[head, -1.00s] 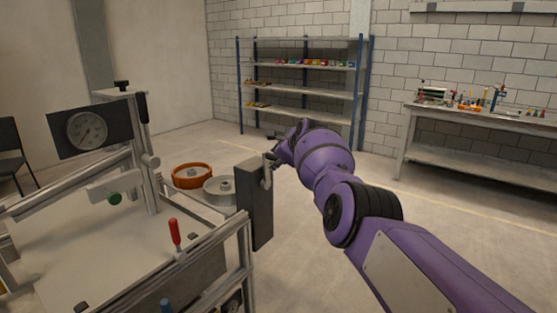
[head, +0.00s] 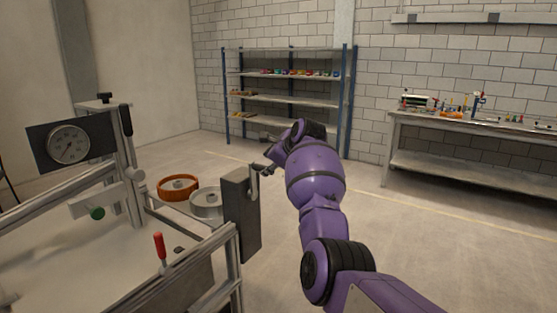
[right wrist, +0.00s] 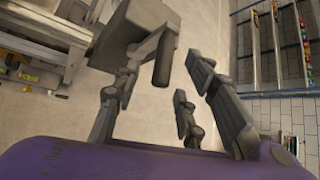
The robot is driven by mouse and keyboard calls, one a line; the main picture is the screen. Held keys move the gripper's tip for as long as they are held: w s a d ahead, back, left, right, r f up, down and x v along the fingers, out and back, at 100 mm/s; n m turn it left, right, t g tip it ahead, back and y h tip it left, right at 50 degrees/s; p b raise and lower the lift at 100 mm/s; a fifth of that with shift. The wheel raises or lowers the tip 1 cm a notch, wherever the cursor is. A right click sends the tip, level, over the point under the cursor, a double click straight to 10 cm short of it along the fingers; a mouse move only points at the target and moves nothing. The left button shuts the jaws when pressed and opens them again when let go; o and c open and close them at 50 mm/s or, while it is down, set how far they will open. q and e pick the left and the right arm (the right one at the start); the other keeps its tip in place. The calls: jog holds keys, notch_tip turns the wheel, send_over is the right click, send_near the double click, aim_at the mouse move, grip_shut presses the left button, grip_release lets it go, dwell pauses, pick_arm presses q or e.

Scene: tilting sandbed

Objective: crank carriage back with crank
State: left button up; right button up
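The crank (head: 253,184) sits on the side of a dark grey upright box (head: 238,212) at the right end of the sandbed frame. In the right wrist view, its dark cylindrical handle (right wrist: 163,62) juts from a grey arm between the spread fingers of my right gripper (right wrist: 153,92). The gripper is open and no finger visibly grips the handle. In the head view, my right gripper (head: 269,152) is beside the crank, partly hidden by my wrist. I cannot clearly pick out the carriage. My left gripper is not in view.
An orange ring (head: 178,188) and a grey drum (head: 206,203) lie beyond. Shelves (head: 288,98) and a workbench (head: 455,123) stand by the wall. Floor between is clear.

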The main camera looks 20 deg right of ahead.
jog(key=v, duration=0.6)
jog(key=shift+f, duration=0.1)
